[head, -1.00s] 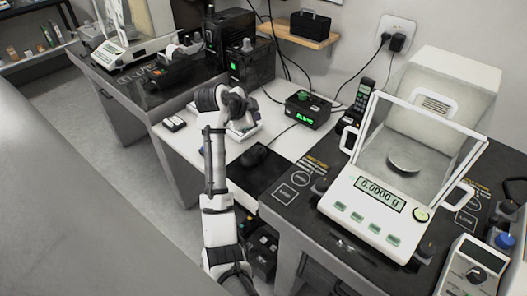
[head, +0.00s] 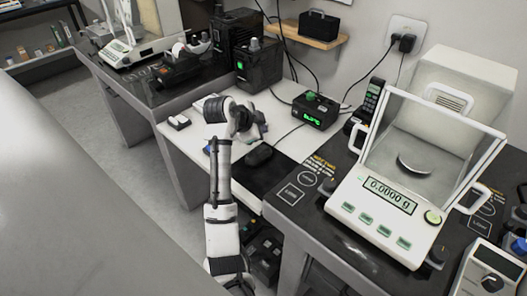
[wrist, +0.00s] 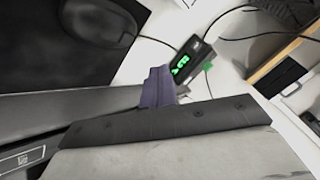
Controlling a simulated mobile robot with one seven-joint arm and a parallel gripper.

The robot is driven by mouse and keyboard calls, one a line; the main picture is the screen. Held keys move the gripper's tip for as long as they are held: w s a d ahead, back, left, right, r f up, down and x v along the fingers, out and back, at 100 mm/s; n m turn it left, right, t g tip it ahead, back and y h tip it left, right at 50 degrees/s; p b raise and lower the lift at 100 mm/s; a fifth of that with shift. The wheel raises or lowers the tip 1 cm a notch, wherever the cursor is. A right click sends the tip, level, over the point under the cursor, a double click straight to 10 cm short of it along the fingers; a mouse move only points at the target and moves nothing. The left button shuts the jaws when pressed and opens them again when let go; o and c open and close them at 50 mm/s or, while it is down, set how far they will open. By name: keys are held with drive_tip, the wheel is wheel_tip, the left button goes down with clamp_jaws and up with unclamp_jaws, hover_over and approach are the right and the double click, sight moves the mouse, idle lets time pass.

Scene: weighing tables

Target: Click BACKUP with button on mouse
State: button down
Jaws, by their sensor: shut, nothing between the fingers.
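A black computer mouse (head: 258,155) lies on a black mouse pad (head: 266,178) on the white desk, left of the balance table. In the wrist view the mouse (wrist: 98,22) is at the upper left, cut by the top edge, with the pad (wrist: 50,65) beside it. My gripper (wrist: 158,88) shows in the wrist view as a purple finger shape, shut and empty, to the lower right of the mouse and apart from it in the picture. In the head view my arm's wrist covers the area just behind the mouse. No BACKUP label or screen can be made out.
A black box with a green display (head: 314,112) stands behind the mouse, cables around it. A cordless phone (head: 369,107) stands to the right. A balance (head: 395,200) reading 0.0000 g fills the right table. A small white object (head: 179,122) lies at the desk's left.

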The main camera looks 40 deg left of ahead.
sight(261, 150)
drive_tip(key=shift+f+b, duration=1)
drive_tip(key=shift+f, duration=1.15)
drive_tip(key=shift+f, duration=0.1)
drive_tip(key=shift+f, duration=0.3)
drive_tip(key=shift+f+b, duration=0.4)
drive_tip(key=shift+b, duration=0.1)
idle(0.6)
drive_tip(key=shift+r, duration=0.1)
drive_tip(key=shift+r+p, duration=0.55)
drive_tip(key=shift+r, duration=0.2)
drive_tip(key=shift+r+p, duration=1.65)
drive_tip(key=shift+r, duration=0.8)
drive_tip(key=shift+r, duration=0.1)
